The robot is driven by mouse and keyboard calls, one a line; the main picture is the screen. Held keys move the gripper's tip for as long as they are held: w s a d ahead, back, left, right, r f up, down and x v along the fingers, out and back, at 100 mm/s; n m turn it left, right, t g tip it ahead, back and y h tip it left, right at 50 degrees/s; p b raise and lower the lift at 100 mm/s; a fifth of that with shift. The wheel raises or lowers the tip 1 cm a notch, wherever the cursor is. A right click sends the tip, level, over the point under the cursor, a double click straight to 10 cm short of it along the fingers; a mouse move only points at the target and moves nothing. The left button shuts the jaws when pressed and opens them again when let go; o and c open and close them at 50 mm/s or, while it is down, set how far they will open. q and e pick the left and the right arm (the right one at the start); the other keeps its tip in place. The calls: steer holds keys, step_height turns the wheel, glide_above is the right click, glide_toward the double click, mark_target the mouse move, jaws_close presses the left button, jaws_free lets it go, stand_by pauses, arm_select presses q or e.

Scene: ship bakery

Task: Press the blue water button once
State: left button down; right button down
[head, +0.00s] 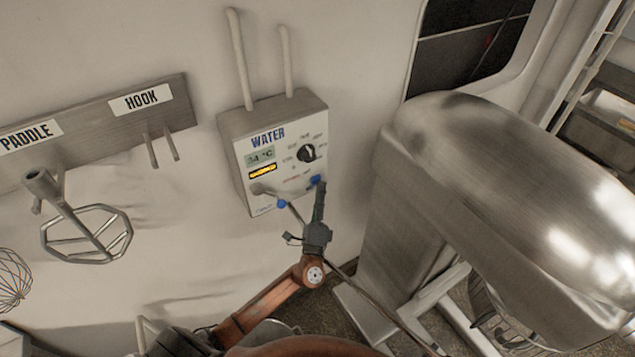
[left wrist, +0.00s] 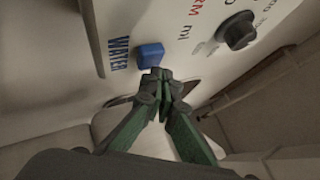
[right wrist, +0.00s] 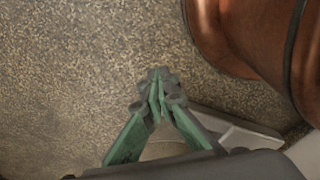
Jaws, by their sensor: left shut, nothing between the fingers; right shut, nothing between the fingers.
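The white water panel (head: 283,160) hangs on the wall, with a "WATER" label, a small display and a black knob. My right gripper (right wrist: 158,80) is shut and empty over the speckled floor.
A large steel mixer (head: 500,200) stands close to the right of the panel. A rack (head: 100,120) with a paddle hangs on the wall at left, with a whisk (head: 12,280) below. A small blue round thing (head: 282,203) shows at the panel's lower edge.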

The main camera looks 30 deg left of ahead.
arm_select(q)
steer(key=shift+a+f, duration=0.1)
steer(key=shift+a, duration=0.2)
steer(key=shift+w+a+b, duration=0.25)
steer(key=shift+a+b, duration=0.1)
steer(key=shift+b, duration=0.25)
stand_by(0.5)
steer(key=s+d+b, duration=0.1)
steer(key=s+d, duration=0.2)
steer(key=d, duration=0.3)
steer(key=shift+f+b, duration=0.15)
steer(key=shift+b, duration=0.15)
stand_by(0.7)
